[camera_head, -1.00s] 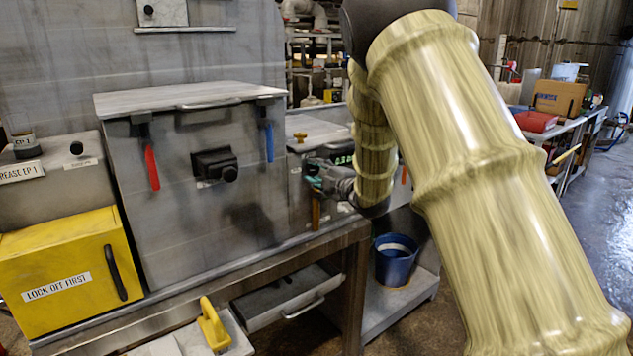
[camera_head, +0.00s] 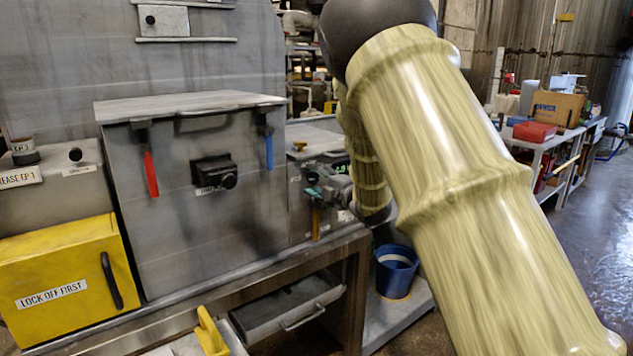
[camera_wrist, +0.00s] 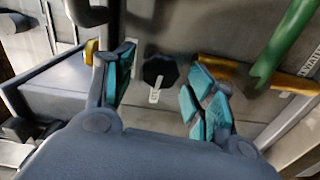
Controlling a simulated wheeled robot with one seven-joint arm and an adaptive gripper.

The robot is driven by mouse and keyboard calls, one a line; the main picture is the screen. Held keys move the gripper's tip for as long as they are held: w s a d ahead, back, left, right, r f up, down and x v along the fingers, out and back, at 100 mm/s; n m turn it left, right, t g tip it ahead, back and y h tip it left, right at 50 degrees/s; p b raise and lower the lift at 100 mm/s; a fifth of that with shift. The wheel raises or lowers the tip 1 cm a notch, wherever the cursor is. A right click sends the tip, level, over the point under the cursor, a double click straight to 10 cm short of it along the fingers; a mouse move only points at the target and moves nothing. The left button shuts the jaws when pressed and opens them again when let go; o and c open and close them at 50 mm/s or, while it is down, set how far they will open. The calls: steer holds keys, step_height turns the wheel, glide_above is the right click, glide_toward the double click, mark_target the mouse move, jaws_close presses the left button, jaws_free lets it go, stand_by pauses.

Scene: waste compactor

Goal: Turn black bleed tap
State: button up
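In the wrist view a black eight-sided knob (camera_wrist: 160,71) with a small white label strip is on the grey panel; it looks like the black bleed tap. My gripper (camera_wrist: 163,88) is open, with teal pads to the left and right of the knob. No pad visibly touches it, and the remaining depth is hard to judge. In the head view my gripper (camera_head: 318,190) is at the small grey panel right of the large grey box. The knob cannot be made out there.
An orange-yellow handle (camera_wrist: 225,70) lies close by the right finger, with a green lever (camera_wrist: 285,43) beyond it. In the head view, red (camera_head: 150,174) and blue (camera_head: 269,152) handles hang on the grey box (camera_head: 190,245). A blue bucket (camera_head: 396,277) stands below.

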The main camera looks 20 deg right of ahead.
steer(key=shift+s, duration=0.1)
steer(key=v, duration=1.1)
steer(key=shift+s+d, duration=0.15)
steer(key=shift+s, duration=0.25)
steer(key=s+a+f+m+g+h+p, duration=0.15)
steer(key=s+f+m, duration=0.3)
steer(key=f, duration=0.65)
steer(key=s+f+m+g+h+p, duration=0.2)
steer(key=s+f+m+g+p, duration=0.3)
steer(key=f, duration=0.6)
steer(key=s+f+m+g+h+b, duration=0.1)
steer(key=s+f+m+h, duration=0.15)
steer(key=s+f, duration=0.55)
steer(key=s+a+f+m+g+p, duration=0.2)
steer(key=s+f, duration=0.3)
steer(key=s, duration=0.6)
steer(key=s+a+f+m+g+p, duration=0.1)
steer(key=s+f+m+g, duration=0.3)
steer(key=s, duration=0.7)
steer(key=s+a+f+m+g+p, duration=0.2)
steer(key=s+f, duration=0.5)
steer(key=s, duration=0.5)
steer(key=shift+a+m+g+p, duration=0.35)
steer(key=shift+a+m+g, duration=0.25)
steer(key=shift+a+g, duration=0.2)
